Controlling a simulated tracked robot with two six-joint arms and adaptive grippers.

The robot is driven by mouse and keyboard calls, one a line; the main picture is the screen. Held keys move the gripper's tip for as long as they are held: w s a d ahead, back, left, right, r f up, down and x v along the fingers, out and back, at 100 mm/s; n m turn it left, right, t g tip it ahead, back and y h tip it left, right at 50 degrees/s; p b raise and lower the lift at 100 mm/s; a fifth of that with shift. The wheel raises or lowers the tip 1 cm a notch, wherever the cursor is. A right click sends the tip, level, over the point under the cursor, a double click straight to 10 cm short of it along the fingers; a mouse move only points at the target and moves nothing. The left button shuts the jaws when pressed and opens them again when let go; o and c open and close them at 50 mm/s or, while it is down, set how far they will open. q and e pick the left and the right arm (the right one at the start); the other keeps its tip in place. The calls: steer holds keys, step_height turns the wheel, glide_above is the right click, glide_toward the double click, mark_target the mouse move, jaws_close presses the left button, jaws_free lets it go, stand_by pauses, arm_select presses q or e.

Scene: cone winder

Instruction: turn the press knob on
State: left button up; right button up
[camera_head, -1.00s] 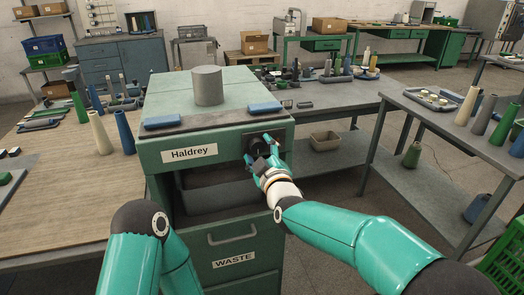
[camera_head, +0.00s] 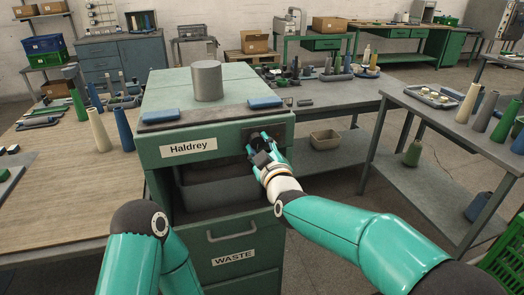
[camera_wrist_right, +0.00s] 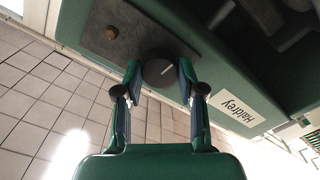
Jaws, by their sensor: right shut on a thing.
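The press knob (camera_wrist_right: 159,70) is a dark round knob with a pale line on its face. It sits on a grey plate (camera_wrist_right: 115,45) on the front of the green press marked Haldrey (camera_head: 215,135). My right gripper (camera_wrist_right: 160,78) is shut on the knob, one finger at each side of it. In the head view my right gripper (camera_head: 262,148) covers most of the knob at the front right of the press. My left gripper is not in view; only part of its arm shows at the lower left.
A small brown button (camera_wrist_right: 111,32) sits on the same plate. Below the press panel is a dark open recess (camera_head: 215,185) above a drawer marked WASTE (camera_head: 234,258). A grey cylinder (camera_head: 207,81) and two blue blocks rest on top. Side tables hold several cones.

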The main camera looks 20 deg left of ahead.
steer(key=m+b, duration=0.3)
steer(key=shift+f, duration=0.1)
steer(key=m+b, duration=0.4)
steer(key=shift+r+m, duration=0.2)
steer(key=shift+m, duration=0.2)
steer(key=m+b, duration=0.2)
steer(key=m, duration=0.2)
steer(key=shift+d+r+m, duration=0.1)
steer(key=shift+m, duration=0.2)
steer(key=m+b, duration=0.2)
steer(key=m, duration=0.2)
steer(key=shift+w+d+r, duration=0.1)
steer(key=shift+m, duration=0.3)
steer(key=o, duration=1)
steer(key=shift+w, duration=0.1)
steer(key=shift+o, duration=0.7)
steer(key=shift+f, duration=0.2)
